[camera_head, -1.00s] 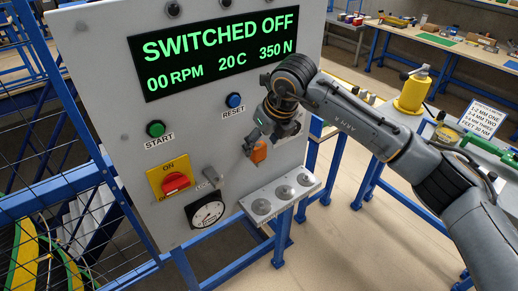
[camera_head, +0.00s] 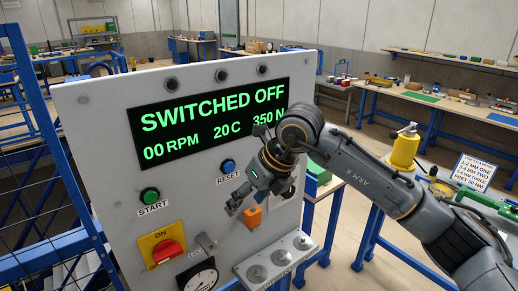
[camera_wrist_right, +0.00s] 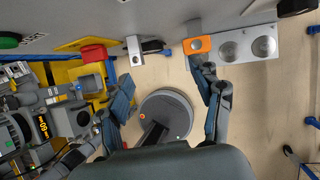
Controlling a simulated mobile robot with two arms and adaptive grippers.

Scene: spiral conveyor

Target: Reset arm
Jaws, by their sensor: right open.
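My right arm (camera_head: 365,180) comes in from the right in the head view. My right gripper (camera_head: 236,203) is open and empty in front of the grey control panel (camera_head: 110,120), below the blue RESET button (camera_head: 228,165). An orange block (camera_head: 252,216) shows just right of its fingers in the head view. In the right wrist view the open fingers (camera_wrist_right: 165,95) stand apart, and the orange block (camera_wrist_right: 197,45) is near the tip of the right one; I cannot tell whether they touch. My left gripper is not in the head view.
The panel's screen (camera_head: 215,120) reads SWITCHED OFF. A green START button (camera_head: 150,195), a red switch (camera_head: 167,250), a lock and a gauge (camera_head: 199,277) are on the panel. A shelf with round recesses (camera_head: 257,272) juts out below. A bench with a yellow container (camera_head: 404,150) stands at right.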

